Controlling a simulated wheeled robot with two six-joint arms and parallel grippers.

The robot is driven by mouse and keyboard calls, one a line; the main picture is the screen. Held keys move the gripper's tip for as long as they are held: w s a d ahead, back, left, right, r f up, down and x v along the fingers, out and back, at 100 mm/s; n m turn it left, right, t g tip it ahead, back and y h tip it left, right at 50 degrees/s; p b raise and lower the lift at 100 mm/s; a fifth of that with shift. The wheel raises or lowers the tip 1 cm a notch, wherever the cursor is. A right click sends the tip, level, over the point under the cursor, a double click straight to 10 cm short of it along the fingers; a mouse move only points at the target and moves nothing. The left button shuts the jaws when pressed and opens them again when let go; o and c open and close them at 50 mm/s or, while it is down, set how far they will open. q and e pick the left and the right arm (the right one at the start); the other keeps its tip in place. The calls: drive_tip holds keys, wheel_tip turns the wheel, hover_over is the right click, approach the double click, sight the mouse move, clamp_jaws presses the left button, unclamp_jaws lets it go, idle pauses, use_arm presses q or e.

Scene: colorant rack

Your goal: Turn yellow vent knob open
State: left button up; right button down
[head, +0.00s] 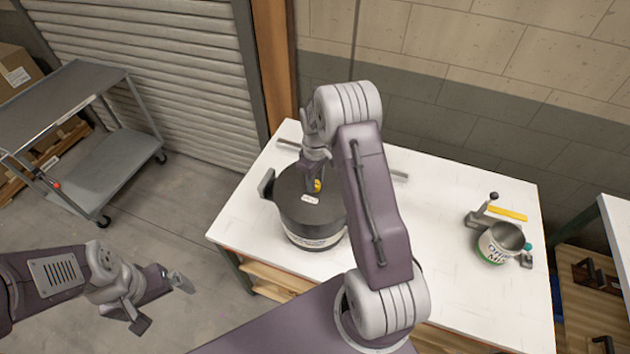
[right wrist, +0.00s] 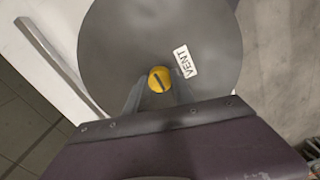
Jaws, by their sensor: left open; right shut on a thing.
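A dark grey round pot (head: 312,212) with a flat lid stands on the white table. My left gripper (head: 163,302) is open and empty, over the floor left of the table.
A small metal can (head: 497,243) with a green label stands at the right of the white table (head: 440,205), beside a yellow-handled tool (head: 507,213). A grey bar (head: 399,176) lies behind my right arm. A grey cart (head: 110,142) stands at the left.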

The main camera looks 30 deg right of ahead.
drive_tip(key=c, duration=1.1)
unclamp_jaws()
drive_tip(key=shift+o, duration=0.2)
drive_tip(key=shift+r, duration=0.35)
wheel_tip(320, 180, up, 8)
drive_tip(key=b, duration=0.2)
drive_tip(key=shift+r, duration=0.25)
